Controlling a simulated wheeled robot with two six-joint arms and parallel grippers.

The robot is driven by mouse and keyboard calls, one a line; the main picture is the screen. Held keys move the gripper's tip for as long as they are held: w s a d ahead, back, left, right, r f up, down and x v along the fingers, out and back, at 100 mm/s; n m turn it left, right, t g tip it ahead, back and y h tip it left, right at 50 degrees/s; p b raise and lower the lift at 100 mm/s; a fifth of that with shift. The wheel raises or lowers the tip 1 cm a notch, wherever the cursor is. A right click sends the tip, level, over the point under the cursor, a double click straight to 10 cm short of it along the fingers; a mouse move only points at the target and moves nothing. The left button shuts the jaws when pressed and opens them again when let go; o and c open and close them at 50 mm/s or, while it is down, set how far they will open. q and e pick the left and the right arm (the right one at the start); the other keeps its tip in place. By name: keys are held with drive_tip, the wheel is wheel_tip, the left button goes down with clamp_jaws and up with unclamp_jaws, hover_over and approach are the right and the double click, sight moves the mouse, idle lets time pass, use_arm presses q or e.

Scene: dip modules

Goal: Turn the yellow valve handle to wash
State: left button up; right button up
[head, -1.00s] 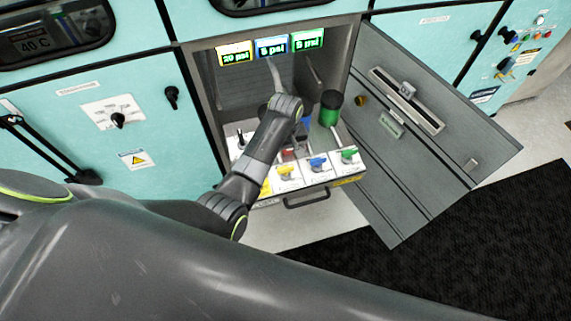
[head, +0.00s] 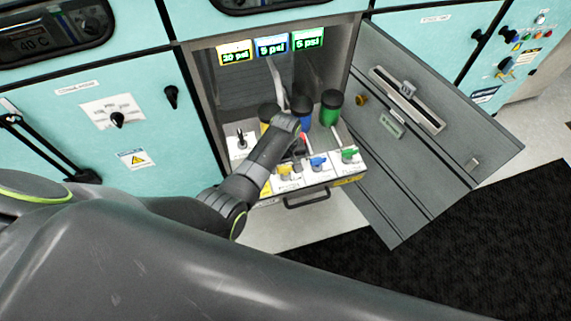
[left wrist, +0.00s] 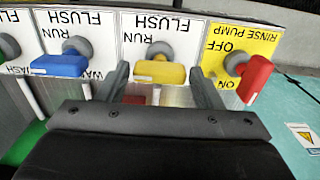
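The yellow valve handle (left wrist: 158,72) sits on a white plate marked FLUSH and RUN in the left wrist view, where the labels appear upside down. In the head view the yellow handle (head: 284,170) is on the drawer's front panel, beside my left gripper. My left gripper (left wrist: 162,88) is open, with one finger on each side of the yellow handle and small gaps showing. The plate's wash label is hidden behind the gripper. In the head view the left fingers (head: 300,145) are small and partly hidden by the wrist. My right gripper is not in view.
Next to the yellow handle are a blue handle (left wrist: 58,66) and a red rinse pump handle (left wrist: 257,78). A green handle (head: 349,154) is farther right. Yellow, blue and green canisters (head: 331,107) stand behind. The open cabinet door (head: 430,150) is at the right.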

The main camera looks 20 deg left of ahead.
use_arm(q)
drive_tip(key=c, duration=0.6)
drive_tip(key=shift+c, duration=0.2)
drive_tip(key=shift+n, duration=0.3)
drive_tip(key=n+p, duration=0.2)
drive_tip(key=shift+r+n, duration=0.1)
drive_tip(key=shift+n, duration=0.3)
drive_tip(key=n+p, duration=0.1)
drive_tip(key=n, duration=0.2)
drive_tip(key=shift+n, duration=0.4)
drive_tip(key=n+p, duration=0.1)
drive_tip(key=n, duration=0.4)
drive_tip(key=n+p, duration=0.1)
drive_tip(key=n, duration=0.4)
drive_tip(key=shift+n, duration=0.4)
